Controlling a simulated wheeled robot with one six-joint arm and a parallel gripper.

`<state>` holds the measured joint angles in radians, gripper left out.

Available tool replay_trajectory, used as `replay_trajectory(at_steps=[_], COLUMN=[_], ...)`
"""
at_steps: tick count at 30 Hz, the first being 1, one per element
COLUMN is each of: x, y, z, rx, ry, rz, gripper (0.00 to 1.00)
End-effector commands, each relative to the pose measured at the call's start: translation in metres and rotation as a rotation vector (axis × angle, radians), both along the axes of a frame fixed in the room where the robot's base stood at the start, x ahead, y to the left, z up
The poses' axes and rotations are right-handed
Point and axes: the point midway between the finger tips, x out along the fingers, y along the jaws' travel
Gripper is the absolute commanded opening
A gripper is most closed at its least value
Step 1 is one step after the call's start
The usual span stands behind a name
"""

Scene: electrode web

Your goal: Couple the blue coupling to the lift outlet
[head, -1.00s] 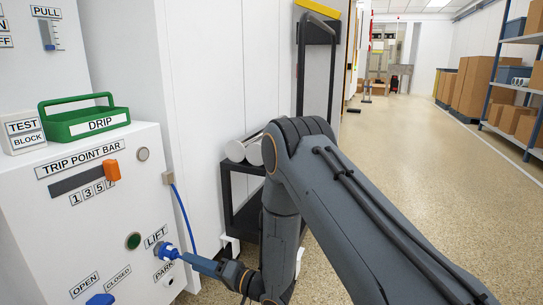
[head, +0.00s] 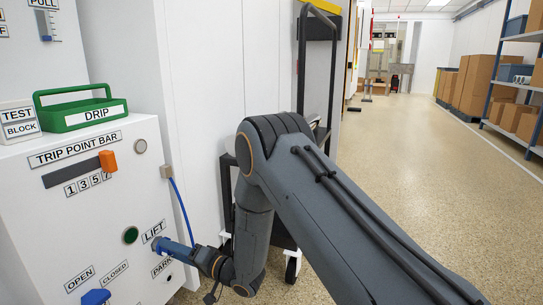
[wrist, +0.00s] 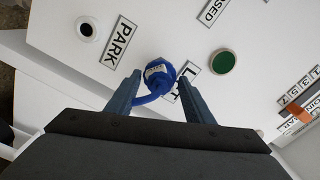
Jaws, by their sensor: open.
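The blue coupling (wrist: 160,73) is at the panel just below the LIFT label (head: 153,232), where the lift outlet is; its body hides that outlet. In the head view the coupling (head: 158,243) is partly covered by my fingers. Its blue hose (head: 181,208) runs up to a small bracket on the panel's side. My gripper (wrist: 159,80) is open, with one fingertip on each side of the coupling and slim gaps showing. It also shows in the head view (head: 184,252), reaching in from the right. Whether the coupling is fully seated cannot be told.
The PARK port (wrist: 87,29) is empty beside its label. A green button (head: 130,235), a blue OPEN/CLOSED handle (head: 96,297) and an orange slider (head: 108,160) are on the same panel. A green DRIP tray (head: 80,113) stands on top. A dark cart (head: 228,195) stands behind my arm.

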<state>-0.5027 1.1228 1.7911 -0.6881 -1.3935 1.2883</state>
Motion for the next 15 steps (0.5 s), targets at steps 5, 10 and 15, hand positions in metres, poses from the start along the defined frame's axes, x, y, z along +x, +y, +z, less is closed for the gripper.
replay_trajectory(at_steps=[5,10,15], x=[-0.0001,-0.0002,-0.0001], y=[-0.0001,-0.0001,-0.0002], z=[0.0000,0.0000,0.0001], rx=[0.000,0.000,0.000], ry=[0.000,0.000,0.000], rz=[0.000,0.000,0.000], gripper=[0.38,0.09,0.00])
